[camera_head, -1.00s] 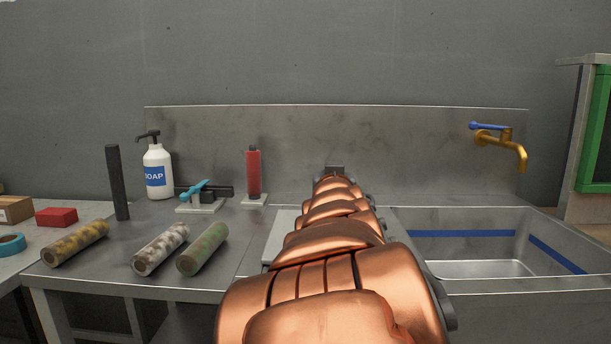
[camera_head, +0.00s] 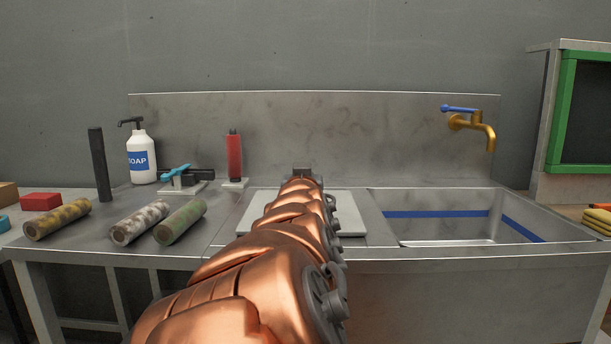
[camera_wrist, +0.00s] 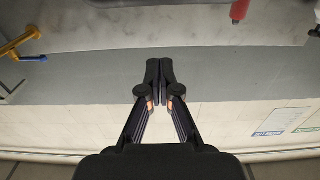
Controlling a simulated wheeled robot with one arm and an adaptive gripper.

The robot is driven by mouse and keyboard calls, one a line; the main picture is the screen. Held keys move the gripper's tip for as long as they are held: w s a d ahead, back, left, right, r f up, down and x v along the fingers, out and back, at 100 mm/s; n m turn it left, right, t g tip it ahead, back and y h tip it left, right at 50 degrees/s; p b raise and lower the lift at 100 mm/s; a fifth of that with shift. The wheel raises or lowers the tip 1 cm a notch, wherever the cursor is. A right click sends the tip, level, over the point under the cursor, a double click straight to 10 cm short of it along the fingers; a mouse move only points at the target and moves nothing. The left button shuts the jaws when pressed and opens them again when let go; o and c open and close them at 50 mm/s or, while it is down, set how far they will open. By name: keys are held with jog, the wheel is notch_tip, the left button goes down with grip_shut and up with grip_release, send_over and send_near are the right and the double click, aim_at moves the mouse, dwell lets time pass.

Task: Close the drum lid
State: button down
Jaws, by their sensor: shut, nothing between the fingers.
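No drum or drum lid can be made out in either view. My copper-coloured arm (camera_head: 285,235) reaches forward over the steel counter and hides part of it. My gripper (camera_wrist: 160,78) shows in the wrist view with its two dark fingertips together and nothing between them. It is apart from anything I can make out. In the head view, my gripper is mostly hidden beyond the arm.
A white board (camera_head: 346,214) lies under my arm, left of the sink (camera_head: 440,228). A brass tap (camera_head: 472,125), soap bottle (camera_head: 141,157), red cylinder (camera_head: 234,157) and three mottled rolls (camera_head: 139,222) stand or lie around. A green-framed cabinet (camera_head: 563,110) is at right.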

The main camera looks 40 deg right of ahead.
jog(key=shift+w+a, duration=0.1)
jog(key=shift+a, duration=0.05)
jog(key=shift+r, duration=0.25)
notch_tip(320, 180, up, 10)
jog(key=shift+f, duration=0.25)
dwell(0.4)
jog(key=shift+p, duration=0.35)
